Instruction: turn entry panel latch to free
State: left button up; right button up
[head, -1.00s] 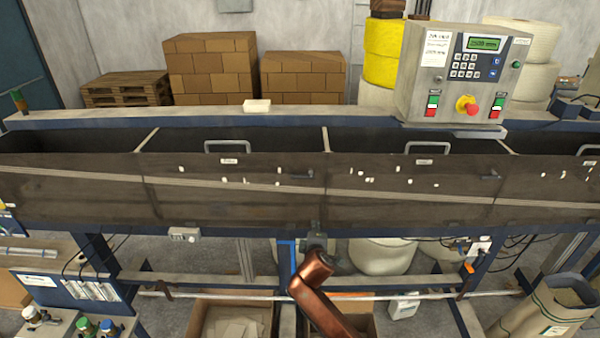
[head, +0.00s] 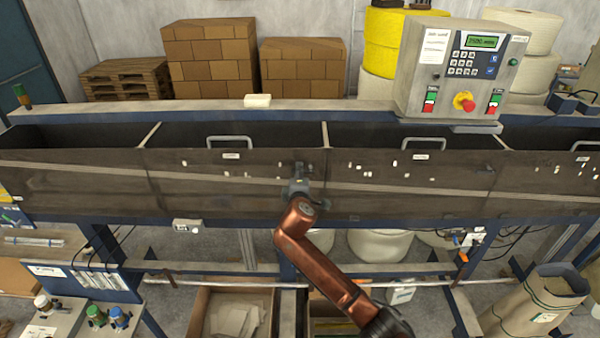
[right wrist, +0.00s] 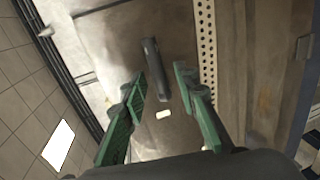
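The latch (right wrist: 152,62) is a dark narrow bar on the brown front panel in the right wrist view, running roughly up and down the picture. My right gripper (right wrist: 162,80) is open, with its green fingers on either side of the latch's lower part. Whether they touch it I cannot tell. In the head view my right gripper (head: 299,172) is up against the long dark front panel (head: 225,188), near that section's right end, and hides most of the latch. My left gripper is in neither current view.
A handle (head: 229,142) rises from the panel's top edge. A control box (head: 465,65) stands on the rear beam at right. Below are an open cardboard box (head: 203,318), a horizontal rod and a paper sack (head: 545,305). The space directly before the panel is otherwise clear.

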jog(key=shift+w, duration=0.2)
jog(key=shift+c, duration=0.3)
grip_shut()
